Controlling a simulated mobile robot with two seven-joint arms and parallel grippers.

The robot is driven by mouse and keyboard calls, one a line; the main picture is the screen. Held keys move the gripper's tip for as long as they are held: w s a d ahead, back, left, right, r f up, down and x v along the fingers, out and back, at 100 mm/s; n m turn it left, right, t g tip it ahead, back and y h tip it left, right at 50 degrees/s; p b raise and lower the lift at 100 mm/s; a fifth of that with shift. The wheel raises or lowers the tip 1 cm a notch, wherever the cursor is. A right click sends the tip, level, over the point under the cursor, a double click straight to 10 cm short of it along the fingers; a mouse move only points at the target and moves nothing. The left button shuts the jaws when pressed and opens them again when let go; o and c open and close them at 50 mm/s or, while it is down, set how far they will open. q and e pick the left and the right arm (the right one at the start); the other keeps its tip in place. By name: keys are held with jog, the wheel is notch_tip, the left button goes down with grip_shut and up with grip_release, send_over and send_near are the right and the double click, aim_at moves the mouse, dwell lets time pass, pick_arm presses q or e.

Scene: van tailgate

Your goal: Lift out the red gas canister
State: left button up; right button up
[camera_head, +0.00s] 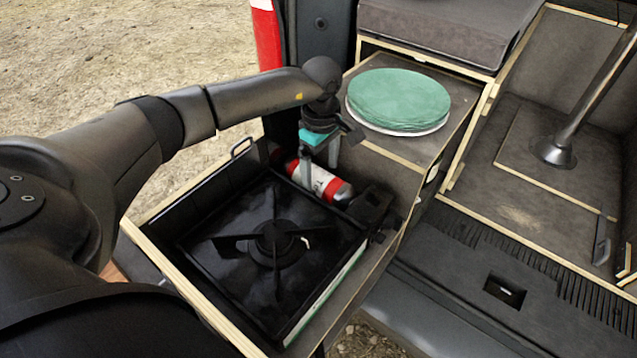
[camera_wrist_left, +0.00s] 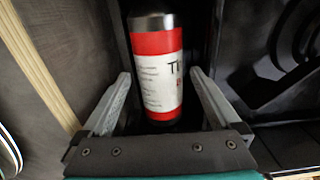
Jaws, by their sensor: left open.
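The red gas canister (camera_head: 325,184) has a white label and a metal end. It lies in a narrow slot behind the black gas stove (camera_head: 222,254) in the pull-out drawer. It also shows in the left wrist view (camera_wrist_left: 157,75), with its metal end at the top. My left gripper (camera_head: 320,168) is over the canister in the head view, pointing down. In the left wrist view its two open fingers (camera_wrist_left: 160,95) stand on either side of the canister. The right gripper is not in view.
A black fitting (camera_head: 372,207) stands near the canister's right end. The stove's pan supports rise in front. The van floor with a metal post (camera_head: 556,149) is at the right.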

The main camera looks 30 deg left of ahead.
pick_arm(q)
jog(key=shift+f, duration=1.45)
jog(key=shift+c, duration=0.3)
jog(key=shift+r, duration=0.1)
jog(key=c, duration=1.4)
jog(key=shift+w, duration=0.1)
jog(key=shift+c, duration=0.2)
